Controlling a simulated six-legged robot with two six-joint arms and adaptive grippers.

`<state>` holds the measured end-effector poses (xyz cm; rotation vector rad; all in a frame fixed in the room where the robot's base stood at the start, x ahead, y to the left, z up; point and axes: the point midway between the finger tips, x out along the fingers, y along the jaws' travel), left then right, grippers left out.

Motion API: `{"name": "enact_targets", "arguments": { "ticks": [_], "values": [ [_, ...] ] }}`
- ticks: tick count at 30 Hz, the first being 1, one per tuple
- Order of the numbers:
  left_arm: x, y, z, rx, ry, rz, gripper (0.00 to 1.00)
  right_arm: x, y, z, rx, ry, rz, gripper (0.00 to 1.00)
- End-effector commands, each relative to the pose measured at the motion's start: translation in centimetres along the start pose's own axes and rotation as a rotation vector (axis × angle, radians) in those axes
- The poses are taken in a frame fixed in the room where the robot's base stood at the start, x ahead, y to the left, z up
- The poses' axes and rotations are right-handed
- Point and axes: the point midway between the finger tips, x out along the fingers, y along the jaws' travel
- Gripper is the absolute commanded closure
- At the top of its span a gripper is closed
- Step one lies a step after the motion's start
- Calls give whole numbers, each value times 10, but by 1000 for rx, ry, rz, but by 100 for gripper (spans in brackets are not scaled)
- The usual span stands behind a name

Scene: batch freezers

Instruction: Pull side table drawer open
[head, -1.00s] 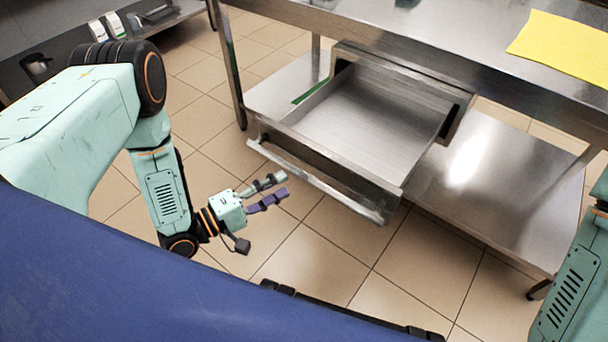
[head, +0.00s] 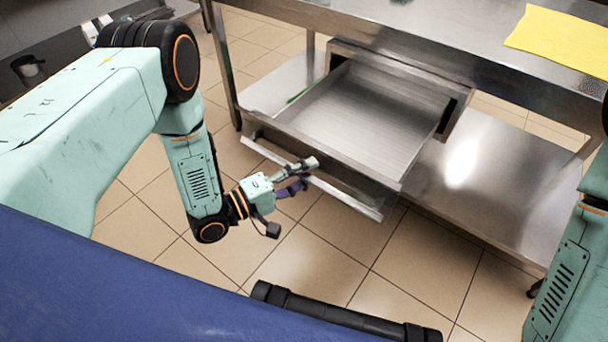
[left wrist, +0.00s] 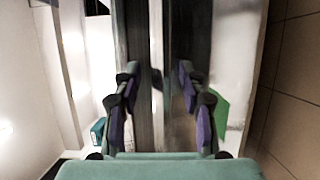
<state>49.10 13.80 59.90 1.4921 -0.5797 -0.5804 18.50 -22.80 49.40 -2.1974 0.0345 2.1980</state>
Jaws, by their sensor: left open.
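The side table's drawer (head: 365,120) stands pulled out beneath the steel top and is empty. Its long metal handle bar (head: 345,193) runs along the front. My left gripper (head: 307,175) is open at the drawer front, its fingertips at the handle's middle. In the left wrist view its two purple-padded fingers (left wrist: 159,75) are apart, one on each side of a vertical metal strip (left wrist: 157,110) that looks like the handle. I cannot tell whether they touch it. My right gripper is out of view; only part of my right arm shows at the right edge.
The steel side table (head: 400,30) has a yellow cloth (head: 560,38) on top and a lower shelf (head: 480,190). Its leg (head: 222,70) stands left of the drawer. Tiled floor (head: 330,245) is clear before the drawer.

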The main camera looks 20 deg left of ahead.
Motion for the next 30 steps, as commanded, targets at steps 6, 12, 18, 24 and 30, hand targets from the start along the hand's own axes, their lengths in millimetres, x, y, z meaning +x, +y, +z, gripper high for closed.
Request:
{"name": "enact_targets", "arguments": {
  "ticks": [6,12,18,24,30],
  "values": [
    [0,0,0,0,1,0,64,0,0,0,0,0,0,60],
    [0,0,0,0,1,0,81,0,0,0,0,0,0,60],
    [0,0,0,0,1,0,98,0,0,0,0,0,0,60],
    [-1,0,0,0,1,0,100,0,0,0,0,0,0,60],
    [-1,0,0,0,1,0,100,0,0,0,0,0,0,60]
  ]
}}
